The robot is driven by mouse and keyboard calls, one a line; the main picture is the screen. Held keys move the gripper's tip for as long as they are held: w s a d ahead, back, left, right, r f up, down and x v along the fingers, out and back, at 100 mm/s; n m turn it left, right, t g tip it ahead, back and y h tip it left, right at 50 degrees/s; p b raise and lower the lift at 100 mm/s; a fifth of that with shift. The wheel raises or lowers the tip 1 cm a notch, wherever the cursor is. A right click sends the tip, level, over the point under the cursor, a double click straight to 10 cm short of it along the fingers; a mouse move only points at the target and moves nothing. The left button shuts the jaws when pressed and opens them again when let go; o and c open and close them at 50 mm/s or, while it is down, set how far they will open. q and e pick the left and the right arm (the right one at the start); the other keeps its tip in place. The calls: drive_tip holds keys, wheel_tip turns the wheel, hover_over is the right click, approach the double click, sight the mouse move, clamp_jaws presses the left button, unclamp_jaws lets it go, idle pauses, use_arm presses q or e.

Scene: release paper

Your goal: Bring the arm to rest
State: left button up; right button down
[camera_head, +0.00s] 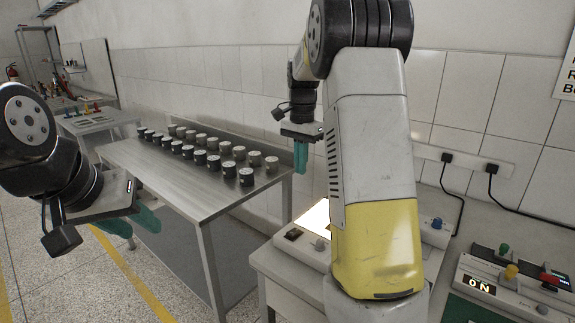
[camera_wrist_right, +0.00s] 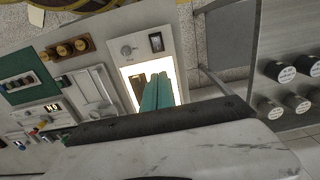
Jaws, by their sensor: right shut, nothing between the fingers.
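My right arm, white and yellow, rises through the middle of the head view. Its gripper (camera_head: 301,158) hangs pointing down with teal fingers together, between the metal table and the light box. In the right wrist view the teal fingers (camera_wrist_right: 158,90) are shut and empty, seen in front of the lit panel. My left gripper (camera_head: 134,224) is at the left of the head view, left of the metal table's front edge. Its two teal fingers look apart, with nothing visible between them.
A metal table (camera_head: 165,185) carries rows of dark, pale-topped cylinders (camera_head: 246,176). A light box with a glowing panel (camera_head: 314,216) stands on the right bench, partly behind my right arm. A control box with coloured knobs (camera_head: 510,285) is at the far right. Open floor lies left.

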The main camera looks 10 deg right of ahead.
drive_tip(key=s+a+r+n+t, duration=0.1)
drive_tip(key=s+a+n+t, duration=0.1)
drive_tip(key=s, duration=0.6)
drive_tip(key=s+a+r+n+t+y, duration=0.1)
drive_tip(key=s+a+r+n+t, duration=0.1)
drive_tip(key=s+n, duration=0.3)
drive_tip(key=s+a+r+n+t+y, duration=0.1)
drive_tip(key=s+a+r+n+t, duration=0.1)
drive_tip(key=s, duration=1.1)
drive_tip(key=shift+s+a+n, duration=0.25)
drive_tip(key=shift+a+n, duration=0.3)
drive_tip(key=shift+n, duration=0.45)
drive_tip(key=c, duration=2.1)
unclamp_jaws()
